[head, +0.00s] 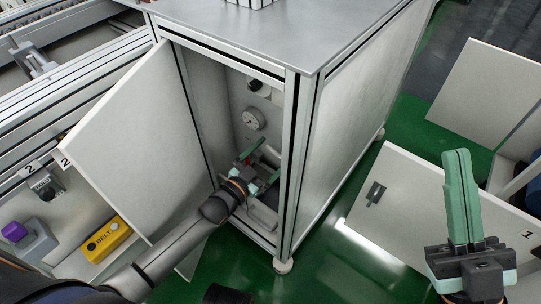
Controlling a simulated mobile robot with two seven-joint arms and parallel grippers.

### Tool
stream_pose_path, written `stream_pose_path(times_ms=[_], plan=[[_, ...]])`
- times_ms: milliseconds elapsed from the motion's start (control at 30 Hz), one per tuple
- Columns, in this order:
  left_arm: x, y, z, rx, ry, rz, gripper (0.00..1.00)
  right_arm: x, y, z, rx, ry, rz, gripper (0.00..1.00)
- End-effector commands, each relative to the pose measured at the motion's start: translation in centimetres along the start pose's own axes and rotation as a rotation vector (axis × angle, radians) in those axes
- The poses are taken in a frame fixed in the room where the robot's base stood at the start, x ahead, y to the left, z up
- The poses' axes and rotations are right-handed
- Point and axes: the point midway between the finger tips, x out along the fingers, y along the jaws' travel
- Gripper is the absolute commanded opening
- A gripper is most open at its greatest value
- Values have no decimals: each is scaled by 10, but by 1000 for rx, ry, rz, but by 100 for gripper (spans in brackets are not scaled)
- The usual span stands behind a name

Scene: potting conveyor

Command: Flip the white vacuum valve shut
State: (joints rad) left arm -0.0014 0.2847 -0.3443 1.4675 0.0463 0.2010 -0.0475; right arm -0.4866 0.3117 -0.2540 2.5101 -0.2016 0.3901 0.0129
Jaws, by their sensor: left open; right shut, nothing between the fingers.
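I cannot pick out the white vacuum valve for certain; it may be hidden behind my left gripper or be one of the small fittings inside the open cabinet (335,135). A round dial gauge (253,119) sits on the cabinet's back panel, with a black and white fitting (257,86) above it. My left gripper (262,165) is inside the cabinet below the gauge, its green fingers apart and nothing seen between them. A small red part (243,157) shows beside its upper finger. My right gripper (457,153) is shut and empty, pointing up outside the cabinet at right.
The cabinet door (125,140) stands open at left, with my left arm passing below it. A yellow BELT box (106,240) and a purple-topped grey part (15,232) are at lower left. White panels (395,215) stand at right. Green floor lies between them and the cabinet.

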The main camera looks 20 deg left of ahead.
Motion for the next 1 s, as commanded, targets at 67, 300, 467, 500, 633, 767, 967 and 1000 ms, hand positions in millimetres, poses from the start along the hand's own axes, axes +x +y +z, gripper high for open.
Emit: stream_pose_path(times_ms=[67,300,467,500,633,767,967,1000], plan=[[0,0,0,0,0,0,100,0,0,0,0,-1,0,0],[0,0,0,0,0,0,79,0,0,0,1,-2,0,0],[0,0,0,0,0,0,61,0,0,0,2,-2,0,0],[0,0,0,0,0,0,56,0,0,0,2,-2,0,0],[0,0,0,0,0,0,42,0,0,0,2,-2,2,0],[0,0,0,0,0,0,27,0,0,0,3,-2,2,0],[0,0,-1,-16,-1,1,16,2,1,-2,3,-2,3,0],[0,-1,-1,-42,-3,1,16,5,2,-4,5,-2,4,0]])
